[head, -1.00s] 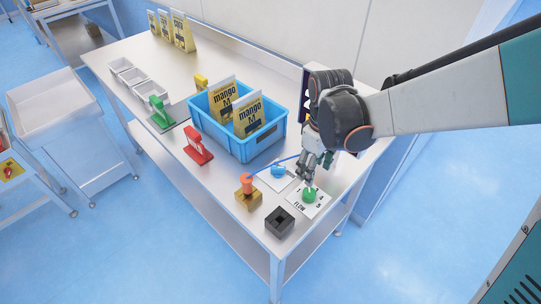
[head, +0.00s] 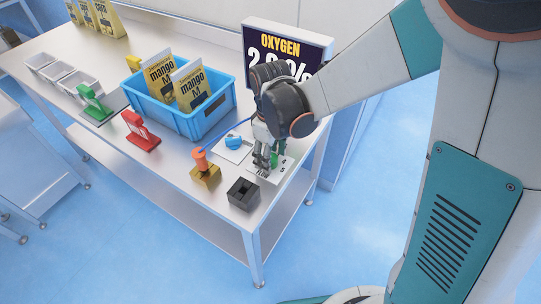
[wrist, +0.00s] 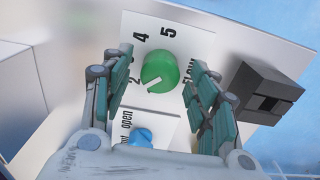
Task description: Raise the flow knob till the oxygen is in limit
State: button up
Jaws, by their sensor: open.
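The green flow knob (wrist: 159,70) sits on a white dial plate (wrist: 195,42) with numbers around it. Its white pointer mark points to the lower left in the wrist view, just below the 2. My gripper (wrist: 160,85) is open, one finger on each side of the knob, with gaps visible. In the head view my gripper (head: 266,160) hides most of the knob, and part of the dial plate (head: 284,169) shows. The oxygen display (head: 283,45) reads "OXYGEN" and a value starting with 2 and ending in %. My arm covers part of the digits.
A blue knob (head: 234,142) on its own plate, an orange-topped brass block (head: 205,178) and a dark square block (head: 243,194) stand close by. A blue crate (head: 190,125) holds mango pouches. Red (head: 141,133) and green (head: 94,103) stands are farther left.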

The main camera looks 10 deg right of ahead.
jog(key=shift+c, duration=0.3)
jog(key=c, duration=1)
jog(key=m, duration=0.4)
jog(key=shift+m, duration=2.4)
